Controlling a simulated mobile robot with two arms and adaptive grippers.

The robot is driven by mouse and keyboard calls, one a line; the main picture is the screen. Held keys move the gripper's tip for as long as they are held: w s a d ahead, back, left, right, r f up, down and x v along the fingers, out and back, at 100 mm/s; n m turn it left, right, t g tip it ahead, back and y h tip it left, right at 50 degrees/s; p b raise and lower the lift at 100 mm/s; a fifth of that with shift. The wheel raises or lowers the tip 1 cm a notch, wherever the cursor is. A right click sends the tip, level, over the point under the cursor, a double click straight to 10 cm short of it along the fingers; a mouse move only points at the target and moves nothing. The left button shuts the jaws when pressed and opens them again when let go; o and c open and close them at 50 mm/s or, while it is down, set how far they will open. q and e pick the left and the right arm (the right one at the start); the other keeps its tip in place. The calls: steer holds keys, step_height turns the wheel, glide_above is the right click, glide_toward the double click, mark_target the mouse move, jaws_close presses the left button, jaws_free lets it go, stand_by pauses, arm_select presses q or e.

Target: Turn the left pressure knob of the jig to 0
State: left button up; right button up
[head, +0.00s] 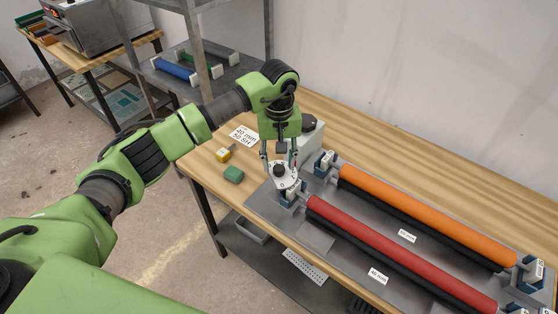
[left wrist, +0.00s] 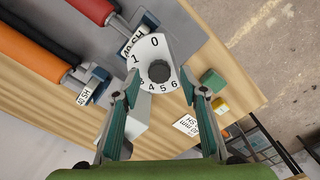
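The left pressure knob (head: 279,170) is a black round knob on a white numbered dial (head: 284,183) at the left end of the jig (head: 262,207). In the left wrist view the knob (left wrist: 159,71) stands on the dial (left wrist: 153,48), with 0 and 1 at the top and 3 to 6 below. No pointer mark on the knob can be made out. My left gripper (left wrist: 170,82) is open, one finger on each side of the knob. In the head view the left gripper (head: 280,163) points down over it; contact cannot be told. My right gripper is out of view.
A red roller (head: 400,254) and an orange roller (head: 430,215) lie to the right of the dial. A yellow block (head: 223,155), a green block (head: 233,174) and a label card (head: 244,135) lie left of it. A wall stands behind the table.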

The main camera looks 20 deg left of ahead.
arm_select(q)
steer(key=shift+f, duration=1.15)
steer(key=c, duration=1.1)
